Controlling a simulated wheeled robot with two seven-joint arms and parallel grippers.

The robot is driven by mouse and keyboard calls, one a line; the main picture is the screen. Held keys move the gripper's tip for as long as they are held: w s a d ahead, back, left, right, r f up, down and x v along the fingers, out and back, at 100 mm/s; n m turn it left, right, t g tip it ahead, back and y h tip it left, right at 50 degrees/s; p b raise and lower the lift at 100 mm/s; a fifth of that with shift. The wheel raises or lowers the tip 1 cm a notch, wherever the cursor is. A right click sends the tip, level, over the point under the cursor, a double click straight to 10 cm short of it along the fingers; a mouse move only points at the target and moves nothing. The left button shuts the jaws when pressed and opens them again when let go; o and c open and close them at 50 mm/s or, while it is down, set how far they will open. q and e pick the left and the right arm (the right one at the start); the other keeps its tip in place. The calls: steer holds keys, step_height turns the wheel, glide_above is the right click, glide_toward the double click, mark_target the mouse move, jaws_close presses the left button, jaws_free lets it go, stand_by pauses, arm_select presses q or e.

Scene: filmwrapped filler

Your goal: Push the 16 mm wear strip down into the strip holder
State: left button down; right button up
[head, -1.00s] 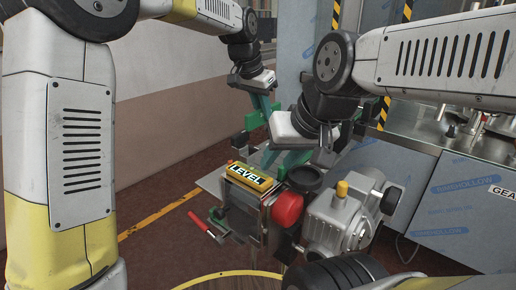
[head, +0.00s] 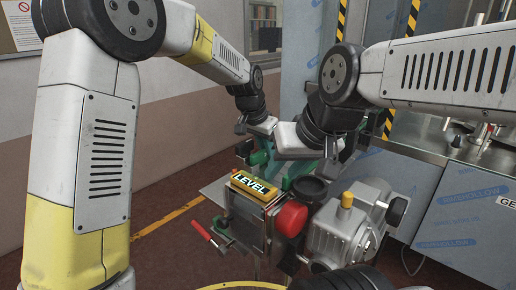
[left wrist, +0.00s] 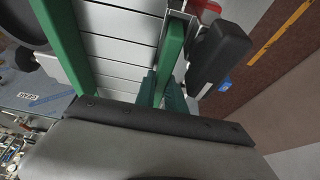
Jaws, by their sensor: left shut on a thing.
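In the left wrist view my left gripper (left wrist: 160,86) is shut on a narrow green strip (left wrist: 172,62), which appears to be the wear strip. The strip runs along a grey slatted surface (left wrist: 115,52). A second green strip (left wrist: 62,45) runs along the other side of the slats. In the head view my left gripper (head: 262,140) is at the far side of the machine, partly hidden by my right wrist. My right gripper (head: 318,158) is in front and to the right, its fingers too hidden to read.
A yellow LEVEL box (head: 254,186) sits on the machine, with a red knob (head: 291,219) and grey motor (head: 345,225) beside it. A red-handled lever (head: 200,226) projects left. A steel cabinet (head: 465,205) stands right. A black block (left wrist: 220,55) sits close beside the gripped strip.

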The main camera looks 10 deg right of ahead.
arm_select(q)
steer(key=c, duration=1.4)
jaws_free()
steer(key=shift+f, duration=0.1)
steer(key=v, duration=1.2)
steer(key=s+a+r+n+t, duration=0.15)
steer(key=s+a, duration=0.25)
steer(key=a, duration=0.4)
steer(key=s+a+r+n, duration=0.2)
steer(key=s+a+n, duration=0.1)
steer(key=a, duration=0.5)
steer(key=s+a+f+n+t, duration=0.1)
steer(key=s+a+f+n, duration=0.1)
steer(key=s+a, duration=0.3)
steer(key=s+a+f+n+t+y, duration=0.1)
steer(key=s+a+f+n, duration=0.2)
steer(key=s+a, duration=0.3)
steer(key=s+f, duration=0.1)
steer(key=s, duration=0.2)
steer(key=shift+s, duration=0.2)
